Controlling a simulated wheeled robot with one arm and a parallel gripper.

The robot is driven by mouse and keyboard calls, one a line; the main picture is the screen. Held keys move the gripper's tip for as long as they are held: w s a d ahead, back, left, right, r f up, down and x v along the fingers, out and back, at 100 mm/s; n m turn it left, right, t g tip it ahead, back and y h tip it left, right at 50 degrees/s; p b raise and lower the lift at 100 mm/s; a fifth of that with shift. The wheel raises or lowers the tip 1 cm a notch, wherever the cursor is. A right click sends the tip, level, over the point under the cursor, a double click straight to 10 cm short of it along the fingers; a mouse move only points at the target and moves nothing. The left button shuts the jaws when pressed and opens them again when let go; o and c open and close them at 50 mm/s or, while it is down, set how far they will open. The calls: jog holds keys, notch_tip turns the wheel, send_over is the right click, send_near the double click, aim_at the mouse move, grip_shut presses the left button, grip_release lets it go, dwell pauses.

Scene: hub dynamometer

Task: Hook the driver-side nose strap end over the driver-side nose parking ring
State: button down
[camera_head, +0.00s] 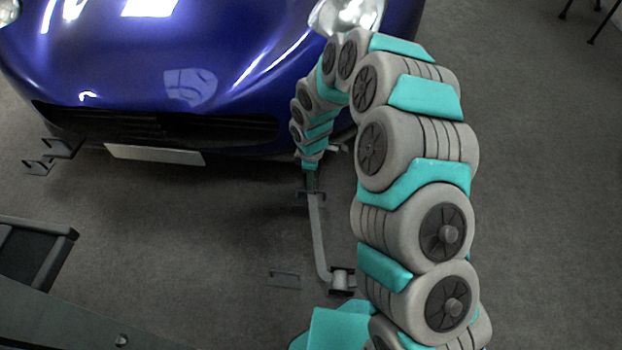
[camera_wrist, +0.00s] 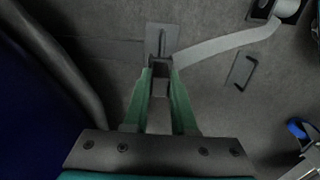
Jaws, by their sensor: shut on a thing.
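My gripper (camera_wrist: 161,82) is shut on the grey strap end, a dark block between its green fingertips in the wrist view; in the head view my gripper (camera_head: 311,180) is low by the car's front corner. The grey strap (camera_wrist: 225,45) runs from the fingertips to a floor anchor (camera_wrist: 285,8); the strap also shows in the head view (camera_head: 318,240). A flat plate (camera_wrist: 163,36) lies just beyond the strap end; I cannot tell whether they touch. A floor plate with a dark bar or ring (camera_wrist: 242,70) lies apart to the right, also in the head view (camera_head: 284,279). Which is the parking ring is unclear.
The blue car (camera_head: 210,80) stands close behind my gripper, its nose and number plate (camera_head: 155,155) facing me. Dark brackets (camera_head: 62,148) stand by its other front side. A dark-framed object (camera_head: 35,255) is at left. The grey floor at right is open.

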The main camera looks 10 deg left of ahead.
jog(key=shift+r, duration=0.15)
jog(key=shift+r+p, duration=0.75)
jog(key=shift+r, duration=1.1)
